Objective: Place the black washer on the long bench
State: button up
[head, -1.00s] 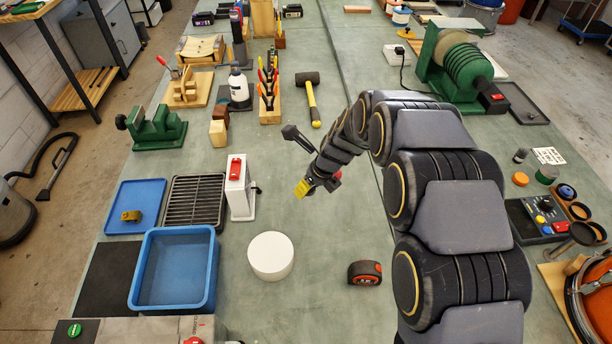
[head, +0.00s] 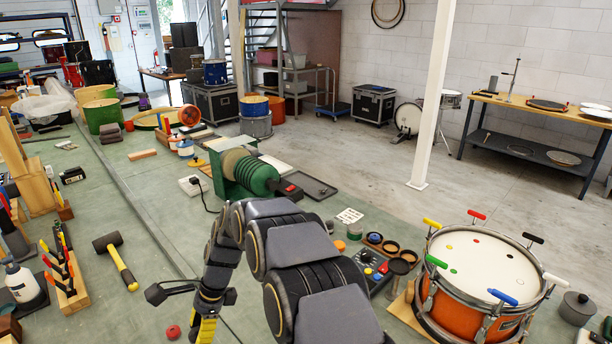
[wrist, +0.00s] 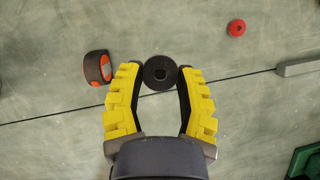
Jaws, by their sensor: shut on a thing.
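In the head view my gripper (head: 205,330) is at the bottom edge, partly cut off, and the washer cannot be made out. A long green-grey bench top (head: 150,215) runs beneath the arm. It also fills the wrist view (wrist: 60,140), below the washer. A wooden-topped bench (head: 550,112) stands far off by the back wall. I cannot tell the washer's height above the surface.
A red ring (wrist: 237,27) and a tape measure (wrist: 98,67) lie near the gripper. A green machine (head: 245,175), control box (head: 372,268) and orange drum (head: 480,275) stand beyond and right. Bare bench lies around the gripper.

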jog(key=w+d+r+n+h, duration=0.1)
jog(key=d+r+n, duration=0.3)
jog(key=d, duration=0.6)
jog(key=w+d+r+n+g+h, duration=0.1)
jog(key=d+r+n, duration=0.2)
jog(key=d, duration=0.7)
jog(key=w+d+r+n+g+h, duration=0.1)
jog(key=d+r+n, duration=0.3)
jog(key=d, duration=0.6)
jog(key=shift+w+d+r+n+h, duration=0.15)
jog(key=shift+r+n+h, duration=0.2)
jog(key=shift+n+h, duration=0.25)
